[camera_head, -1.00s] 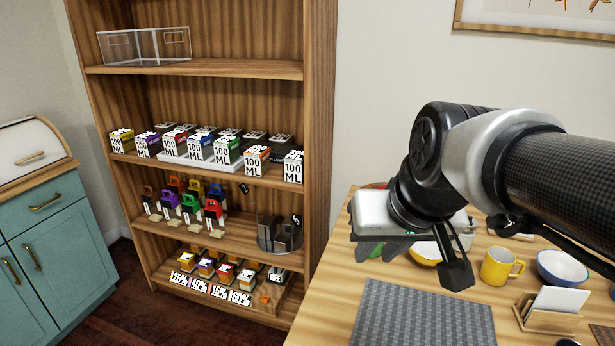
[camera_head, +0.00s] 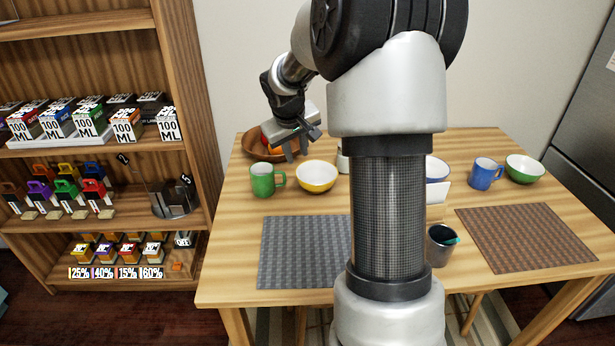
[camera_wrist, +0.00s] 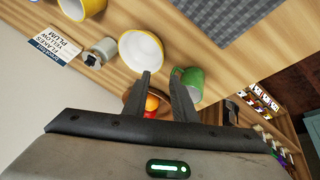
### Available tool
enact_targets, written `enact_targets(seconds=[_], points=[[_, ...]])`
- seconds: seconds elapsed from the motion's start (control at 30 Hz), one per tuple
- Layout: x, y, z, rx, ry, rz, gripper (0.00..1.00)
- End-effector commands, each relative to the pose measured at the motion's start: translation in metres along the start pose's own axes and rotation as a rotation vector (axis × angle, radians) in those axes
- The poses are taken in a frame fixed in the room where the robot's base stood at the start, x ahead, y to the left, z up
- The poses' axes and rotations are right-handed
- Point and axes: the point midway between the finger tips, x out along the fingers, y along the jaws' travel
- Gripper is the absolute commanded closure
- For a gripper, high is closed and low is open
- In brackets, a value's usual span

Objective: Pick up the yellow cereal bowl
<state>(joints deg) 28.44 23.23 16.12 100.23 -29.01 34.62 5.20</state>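The yellow cereal bowl (camera_head: 317,177), yellow outside and white inside, stands upright on the wooden table (camera_head: 300,207) at the back left. It also shows in the wrist view (camera_wrist: 141,52), beyond my fingertips. My gripper (camera_head: 297,152) is above the back of the table, between the bowl and the wooden fruit bowl, apart from the yellow bowl. In the wrist view its two fingers (camera_wrist: 163,78) are spread apart with nothing held between them.
A green mug (camera_head: 265,180) stands close left of the bowl. A wooden fruit bowl (camera_head: 256,147) is behind. A grey placemat (camera_head: 303,250) lies in front. My arm hides the table's middle. A blue mug (camera_head: 486,174) and green bowl (camera_head: 525,169) stand at right.

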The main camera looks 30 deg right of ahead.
Motion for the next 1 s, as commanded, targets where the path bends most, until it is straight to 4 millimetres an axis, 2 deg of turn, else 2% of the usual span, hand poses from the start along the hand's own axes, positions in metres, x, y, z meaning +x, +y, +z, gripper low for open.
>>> enact_targets(seconds=[0.03, 0.1, 0.4, 0.67, 0.9, 1.0], points=[[0.015, -0.002, 0.003, 0.002, -0.003, -0.003, 0.75], [0.031, -0.001, 0.003, 0.001, -0.003, -0.002, 0.75], [0.09, -0.001, 0.002, 0.003, -0.003, -0.002, 0.75], [0.108, -0.001, 0.002, 0.002, 0.0, -0.001, 0.75], [0.144, -0.004, 0.004, 0.003, -0.002, -0.002, 0.75], [0.153, -0.003, 0.003, 0.003, -0.001, -0.001, 0.75]])
